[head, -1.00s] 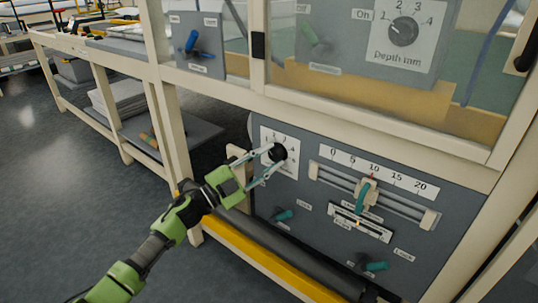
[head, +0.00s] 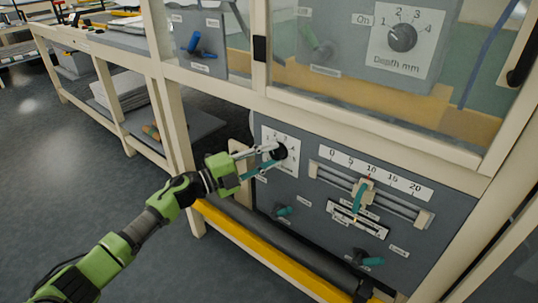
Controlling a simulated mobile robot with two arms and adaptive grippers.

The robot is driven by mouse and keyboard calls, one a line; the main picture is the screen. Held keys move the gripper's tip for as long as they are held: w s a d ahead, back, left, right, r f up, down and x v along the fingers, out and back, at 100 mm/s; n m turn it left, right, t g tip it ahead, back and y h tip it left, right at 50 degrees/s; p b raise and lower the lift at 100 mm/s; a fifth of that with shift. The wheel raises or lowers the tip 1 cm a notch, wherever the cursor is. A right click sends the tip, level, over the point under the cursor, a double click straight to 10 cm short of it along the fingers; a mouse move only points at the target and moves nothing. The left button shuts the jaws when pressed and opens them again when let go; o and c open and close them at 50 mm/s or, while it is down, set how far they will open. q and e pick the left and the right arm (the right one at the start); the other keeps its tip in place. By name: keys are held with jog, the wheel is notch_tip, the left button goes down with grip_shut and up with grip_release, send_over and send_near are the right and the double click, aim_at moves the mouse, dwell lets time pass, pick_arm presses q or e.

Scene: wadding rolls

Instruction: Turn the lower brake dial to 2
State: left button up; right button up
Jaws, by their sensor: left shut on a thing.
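The lower brake dial (head: 279,151) is a black knob on a white plate numbered around it, at the upper left of the lower grey panel. My left gripper (head: 271,158) has its fingers closed around the knob from the left, one above and one below. The fingers and knob hide part of the plate, and the knob's pointer is too small to read. My right gripper is not in view.
A slider (head: 361,193) with a scale from 0 to 20 sits right of the dial. Teal levers (head: 283,211) are below. An upper depth dial (head: 402,38) is behind the clear window. A yellow bar (head: 245,241) runs along the bottom.

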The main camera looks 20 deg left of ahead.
pick_arm(q)
jog(key=o, duration=1.1)
jog(key=v, duration=1.2)
